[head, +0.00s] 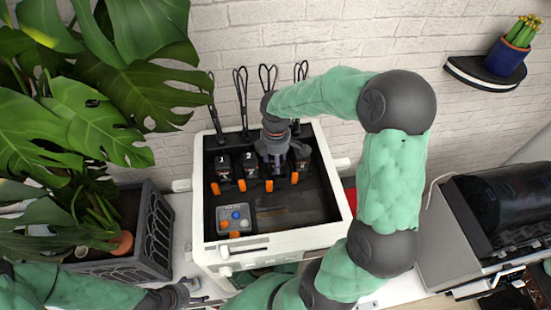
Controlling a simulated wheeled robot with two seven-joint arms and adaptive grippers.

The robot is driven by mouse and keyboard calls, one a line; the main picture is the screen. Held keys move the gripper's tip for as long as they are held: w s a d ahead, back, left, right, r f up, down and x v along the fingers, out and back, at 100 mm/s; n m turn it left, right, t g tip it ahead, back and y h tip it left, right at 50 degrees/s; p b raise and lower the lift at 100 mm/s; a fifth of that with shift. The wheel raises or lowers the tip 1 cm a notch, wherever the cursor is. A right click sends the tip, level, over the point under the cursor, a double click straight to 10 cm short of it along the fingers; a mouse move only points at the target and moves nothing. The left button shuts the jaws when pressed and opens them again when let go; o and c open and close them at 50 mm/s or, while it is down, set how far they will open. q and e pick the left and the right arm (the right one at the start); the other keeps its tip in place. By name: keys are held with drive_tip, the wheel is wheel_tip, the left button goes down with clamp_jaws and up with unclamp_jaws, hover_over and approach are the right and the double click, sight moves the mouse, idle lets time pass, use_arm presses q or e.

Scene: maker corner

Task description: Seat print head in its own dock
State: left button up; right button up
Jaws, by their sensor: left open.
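Inside a white-framed machine (337,185), a row of dark docks with orange tabs runs along the back. Dark print heads marked 1 (222,164) and 2 (249,162) stand at its left, and another dark unit (301,160) at its right end. My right gripper (272,160) points down into the row between 2 and the right-end unit, above an orange tab (269,185). The wrist hides what is between its fingers, so I cannot tell whether it grips a head. My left gripper (192,291) is open and empty, low at the machine's front left.
Black cable loops (240,83) rise behind the docks. A leafy plant (85,125) in a dark planter (150,235) crowds the left. A black-drummed machine (500,215) stands right.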

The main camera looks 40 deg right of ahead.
drive_tip(key=o, duration=1.4)
wheel_tip(320, 180, up, 12)
drive_tip(key=shift+r, duration=0.1)
